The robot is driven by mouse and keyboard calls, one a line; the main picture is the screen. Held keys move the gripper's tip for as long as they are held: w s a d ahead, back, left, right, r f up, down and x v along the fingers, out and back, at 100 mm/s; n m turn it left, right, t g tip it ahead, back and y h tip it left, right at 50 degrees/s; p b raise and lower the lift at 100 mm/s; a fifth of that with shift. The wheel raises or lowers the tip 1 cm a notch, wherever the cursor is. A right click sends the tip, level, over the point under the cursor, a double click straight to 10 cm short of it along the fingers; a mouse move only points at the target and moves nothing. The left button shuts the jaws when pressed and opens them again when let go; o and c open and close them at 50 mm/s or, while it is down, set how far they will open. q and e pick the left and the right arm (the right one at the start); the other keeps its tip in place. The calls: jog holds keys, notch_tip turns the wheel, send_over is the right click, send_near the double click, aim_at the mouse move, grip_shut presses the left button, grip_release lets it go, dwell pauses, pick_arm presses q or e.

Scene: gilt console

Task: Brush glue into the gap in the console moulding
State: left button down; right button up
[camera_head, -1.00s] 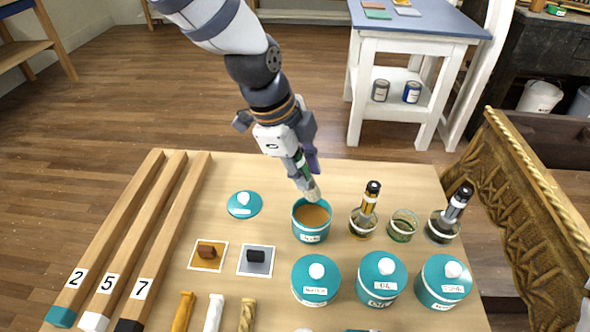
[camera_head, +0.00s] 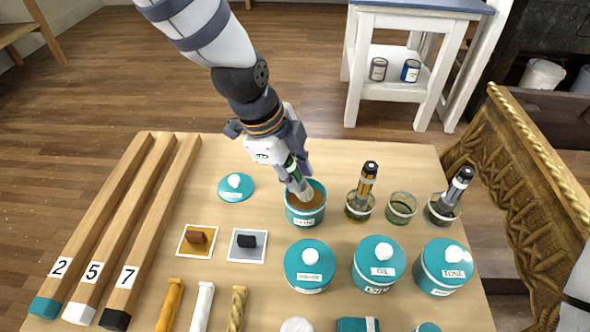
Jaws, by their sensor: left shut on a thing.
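My left gripper (camera_head: 290,165) is shut on a brush (camera_head: 299,184), held steeply with its head down. The brush end is inside the mouth of an open teal pot (camera_head: 305,214) with brown contents; its tip is hidden or blends with them. The pot's small label is too small to read surely. A teal lid with a white knob (camera_head: 236,187) lies to the pot's left. The gilt carved console (camera_head: 527,165) stands at the right edge of the board. I cannot make out a gap in its moulding. My right gripper is not in view.
Lidded teal jars (camera_head: 378,264) stand in front of the pot. Two jars with upright brushes (camera_head: 366,185) and a small glass (camera_head: 401,208) stand to its right. Two sample cards (camera_head: 247,256) and long wooden bars (camera_head: 150,235) lie left. Part of my right arm shows at the right edge.

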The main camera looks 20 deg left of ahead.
pick_arm(q)
jog(key=shift+f, duration=0.65)
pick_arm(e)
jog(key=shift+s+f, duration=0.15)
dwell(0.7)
pick_arm(q)
jog(key=shift+s+f, duration=0.1)
jog(key=shift+f, duration=0.05)
dwell(1.1)
jog(key=shift+r+p, duration=1.3)
jog(key=shift+r, duration=2.35)
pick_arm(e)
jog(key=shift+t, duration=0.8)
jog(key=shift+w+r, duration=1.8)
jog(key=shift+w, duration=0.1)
